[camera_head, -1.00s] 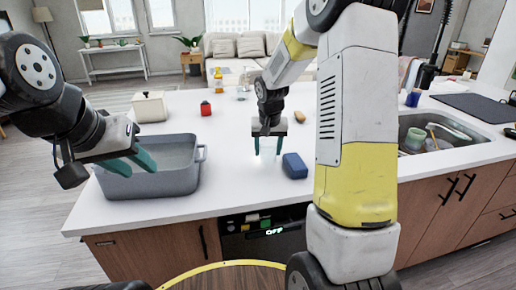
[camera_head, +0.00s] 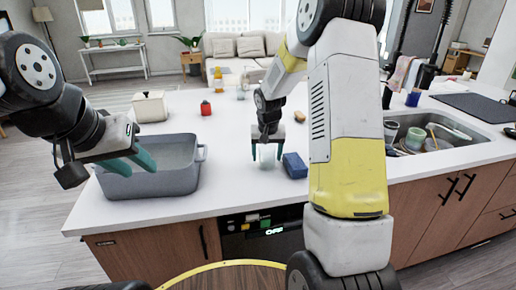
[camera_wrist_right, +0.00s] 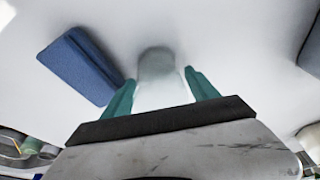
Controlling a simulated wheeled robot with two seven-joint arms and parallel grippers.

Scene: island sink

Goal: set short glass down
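The short clear glass (camera_head: 267,153) stands on the white counter between the fingers of my right gripper (camera_head: 267,150). In the right wrist view the glass (camera_wrist_right: 160,75) sits between the two teal fingers of the right gripper (camera_wrist_right: 160,76), with small gaps visible towards the fingertips. The right gripper is open around it. The glass is see-through, so its edges are faint. My left gripper (camera_head: 142,162) is open and empty above the grey basin.
A blue sponge (camera_head: 294,165) lies just right of the glass; it also shows in the wrist view (camera_wrist_right: 80,66). The grey basin (camera_head: 177,183) stands to the left. The sink (camera_head: 460,130) holds dishes. A white pot (camera_head: 150,107) and red jar (camera_head: 206,108) stand farther back.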

